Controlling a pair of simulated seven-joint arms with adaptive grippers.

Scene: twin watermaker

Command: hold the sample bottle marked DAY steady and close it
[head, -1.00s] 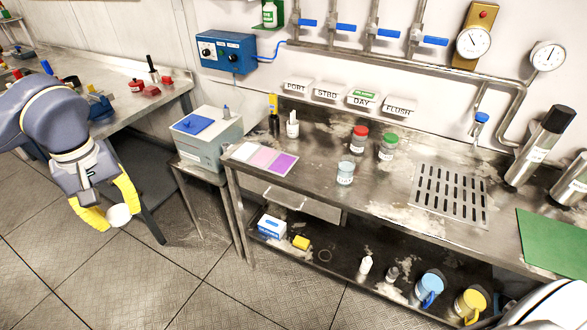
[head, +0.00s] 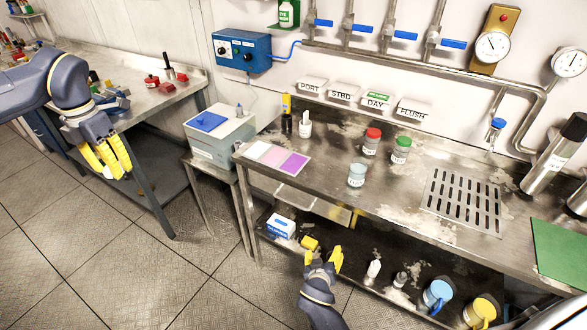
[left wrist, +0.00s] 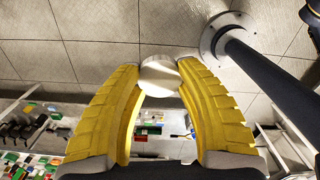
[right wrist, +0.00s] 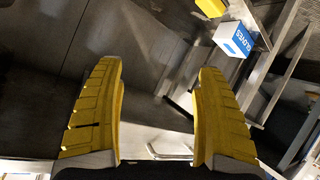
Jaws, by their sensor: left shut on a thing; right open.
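My left gripper (head: 106,160) is shut on a round white lid (left wrist: 160,75), held over the floor beside the left bench. In the head view the lid is mostly hidden by the yellow fingers. An open-topped sample bottle (head: 357,175) with pale blue contents stands upright on the steel counter; its label is too small to read. A red-capped bottle (head: 371,141) and a green-capped bottle (head: 400,150) stand behind it. A DAY sign (head: 376,101) with a green strip is on the wall. My right gripper (head: 323,257) is open and empty, low in front of the counter's lower shelf.
The steel counter (head: 330,165) carries a colour card (head: 277,158), two small bottles at the back and a drain grille (head: 462,203). A drawer (head: 325,208) hangs under its front edge. The lower shelf holds a glove box (head: 281,226), a yellow sponge (head: 310,243) and jugs.

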